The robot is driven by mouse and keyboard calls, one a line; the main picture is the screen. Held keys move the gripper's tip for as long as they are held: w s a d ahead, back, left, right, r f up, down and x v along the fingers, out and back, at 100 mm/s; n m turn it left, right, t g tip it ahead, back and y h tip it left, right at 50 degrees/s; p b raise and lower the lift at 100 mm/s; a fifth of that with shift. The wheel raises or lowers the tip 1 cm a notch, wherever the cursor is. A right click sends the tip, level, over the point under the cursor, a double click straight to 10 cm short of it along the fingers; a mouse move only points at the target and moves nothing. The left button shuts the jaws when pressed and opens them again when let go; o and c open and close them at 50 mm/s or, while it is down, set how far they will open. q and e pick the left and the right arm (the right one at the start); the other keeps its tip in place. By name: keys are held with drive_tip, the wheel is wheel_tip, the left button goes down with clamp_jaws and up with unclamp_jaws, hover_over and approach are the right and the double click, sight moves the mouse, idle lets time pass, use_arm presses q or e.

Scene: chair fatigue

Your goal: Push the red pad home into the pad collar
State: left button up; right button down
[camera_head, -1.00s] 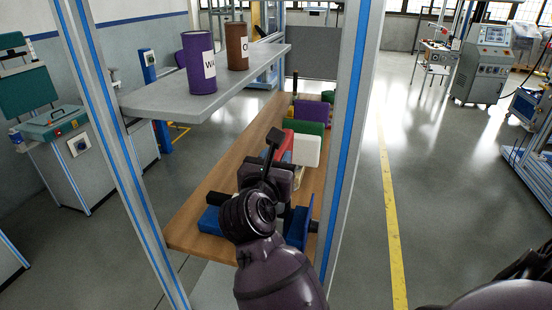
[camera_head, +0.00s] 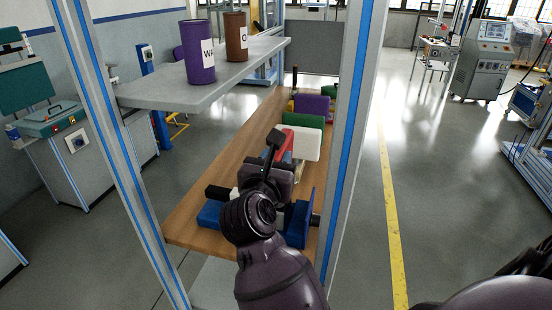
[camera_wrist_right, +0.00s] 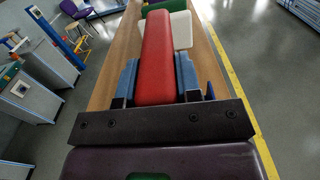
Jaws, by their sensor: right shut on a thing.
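The red pad (camera_wrist_right: 156,60) is a long red block, seen end-on in the right wrist view. It lies between the two blue-grey fingers of my right gripper (camera_wrist_right: 157,82), which is shut on it. In the head view my right gripper (camera_head: 268,172) is low over the near part of the wooden bench, and only a strip of the red pad (camera_head: 287,145) shows beyond it. Blue parts stand on either side of the wrist: a low blue block (camera_head: 208,216) and an upright blue plate (camera_head: 299,225). I cannot tell the pad collar apart. My left gripper is out of view.
A white pad (camera_head: 307,143) and a green pad (camera_head: 302,120) stand behind the red one, with a purple block (camera_head: 311,104) farther back. A grey shelf (camera_head: 150,90) with a purple can (camera_head: 199,55) and a brown can (camera_head: 236,37) overhangs the left. Blue-striped posts flank the bench.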

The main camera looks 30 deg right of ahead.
drive_tip(key=shift+f+b, duration=0.3)
drive_tip(key=shift+f, duration=0.15)
drive_tip(key=c, duration=0.7)
unclamp_jaws()
